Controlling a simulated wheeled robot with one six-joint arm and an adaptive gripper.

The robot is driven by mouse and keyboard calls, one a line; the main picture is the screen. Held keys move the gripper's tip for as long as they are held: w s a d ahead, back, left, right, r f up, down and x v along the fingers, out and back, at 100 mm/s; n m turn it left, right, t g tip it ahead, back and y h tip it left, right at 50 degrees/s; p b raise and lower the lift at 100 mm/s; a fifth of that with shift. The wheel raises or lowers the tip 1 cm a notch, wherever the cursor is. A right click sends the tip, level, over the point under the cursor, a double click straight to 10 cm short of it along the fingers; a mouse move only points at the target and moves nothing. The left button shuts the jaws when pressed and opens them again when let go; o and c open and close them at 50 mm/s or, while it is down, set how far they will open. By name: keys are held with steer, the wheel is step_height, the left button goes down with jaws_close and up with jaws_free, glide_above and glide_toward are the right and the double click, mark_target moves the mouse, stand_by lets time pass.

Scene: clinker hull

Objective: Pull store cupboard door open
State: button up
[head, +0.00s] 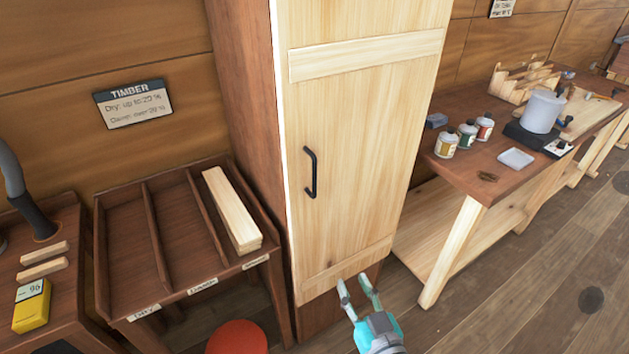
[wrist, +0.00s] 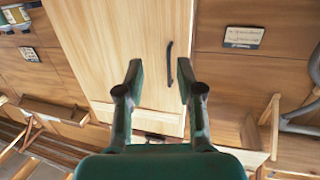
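The store cupboard door (head: 360,130) is pale wood with cross battens and looks shut against the tall brown cupboard (head: 243,90). Its black upright bar handle (head: 311,172) is near the door's left edge in the head view. My gripper (head: 355,287) is open and empty, in front of the door's lower part, below and to the right of the handle. In the wrist view the door (wrist: 125,40) fills the upper middle. The handle (wrist: 169,63) shows beyond the gap of my gripper (wrist: 158,75), nearer the right finger and apart from both.
A timber rack (head: 130,240) with pale boards (head: 231,210) stands left of the cupboard, and a red round-topped thing (head: 237,338) is in front of it. A workbench (head: 480,190) with jars stands to the right. Open floor (head: 500,300) lies at the lower right.

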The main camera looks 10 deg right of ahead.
steer(key=y, duration=0.1)
glide_toward(315, 179)
steer(key=shift+n+t, duration=0.4)
steer(key=w, duration=0.3)
steer(key=w+a, duration=0.1)
steer(key=w, duration=0.6)
steer(key=shift+w+a+f, duration=0.15)
steer(key=shift+w+f, duration=0.15)
steer(key=shift+f, duration=0.05)
jaws_close()
